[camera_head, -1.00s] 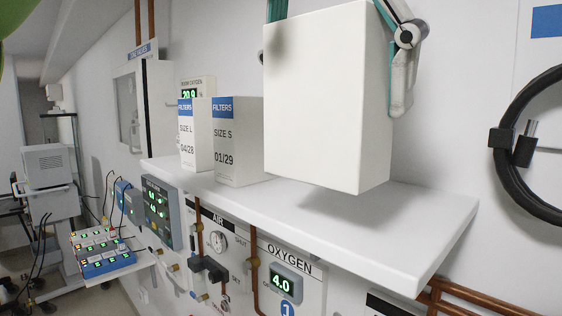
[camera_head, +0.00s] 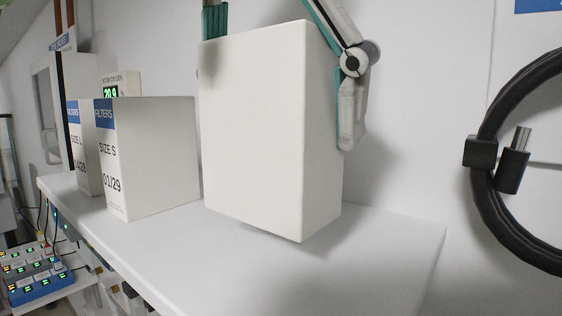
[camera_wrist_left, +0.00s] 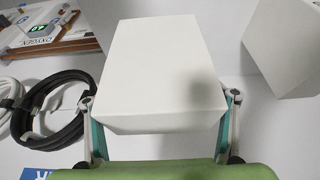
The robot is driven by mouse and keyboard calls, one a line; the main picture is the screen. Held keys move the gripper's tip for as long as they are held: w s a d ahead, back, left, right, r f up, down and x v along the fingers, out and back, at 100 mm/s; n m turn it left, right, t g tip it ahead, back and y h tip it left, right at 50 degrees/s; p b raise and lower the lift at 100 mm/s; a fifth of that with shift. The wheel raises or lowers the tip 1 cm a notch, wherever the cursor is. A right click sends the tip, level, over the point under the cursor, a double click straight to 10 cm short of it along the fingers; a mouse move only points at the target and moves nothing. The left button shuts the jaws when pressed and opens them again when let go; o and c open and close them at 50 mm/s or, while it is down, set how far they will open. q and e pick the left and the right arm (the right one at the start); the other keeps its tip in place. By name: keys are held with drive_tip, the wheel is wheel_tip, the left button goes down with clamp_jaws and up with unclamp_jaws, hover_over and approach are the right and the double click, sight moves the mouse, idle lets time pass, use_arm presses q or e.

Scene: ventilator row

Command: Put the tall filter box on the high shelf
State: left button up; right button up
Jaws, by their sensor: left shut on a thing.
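The tall filter box (camera_head: 258,130) is a plain white box, upright and slightly turned, at the centre of the head view. My left gripper (camera_head: 275,85) is shut on it, one finger at each side near the top. The box hangs over the white high shelf (camera_head: 385,250); its bottom is close to the surface, and I cannot tell if it touches. In the left wrist view the box (camera_wrist_left: 165,75) sits between the two fingers (camera_wrist_left: 160,120). My right gripper is not in view.
Free shelf lies to the right. A black coiled hose (camera_head: 490,190) hangs on the wall at right. An oxygen display (camera_head: 112,88) is behind.

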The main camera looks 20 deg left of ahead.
sight(256, 75)
use_arm(q)
wheel_tip(256, 75, down, 2)
drive_tip(key=shift+s+f, duration=0.1)
drive_tip(key=shift+s, duration=0.05)
drive_tip(key=shift+s+f, duration=0.25)
drive_tip(key=shift+f, duration=0.6)
drive_tip(key=shift+w, duration=0.15)
drive_tip(key=o, duration=1.2)
drive_tip(key=shift+o, duration=0.8)
drive_tip(key=v, duration=0.6)
drive_tip(key=shift+s+r, duration=0.35)
drive_tip(key=shift+r, duration=0.35)
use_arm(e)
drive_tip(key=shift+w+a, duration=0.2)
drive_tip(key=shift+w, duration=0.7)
use_arm(q)
drive_tip(key=shift+a, duration=0.1)
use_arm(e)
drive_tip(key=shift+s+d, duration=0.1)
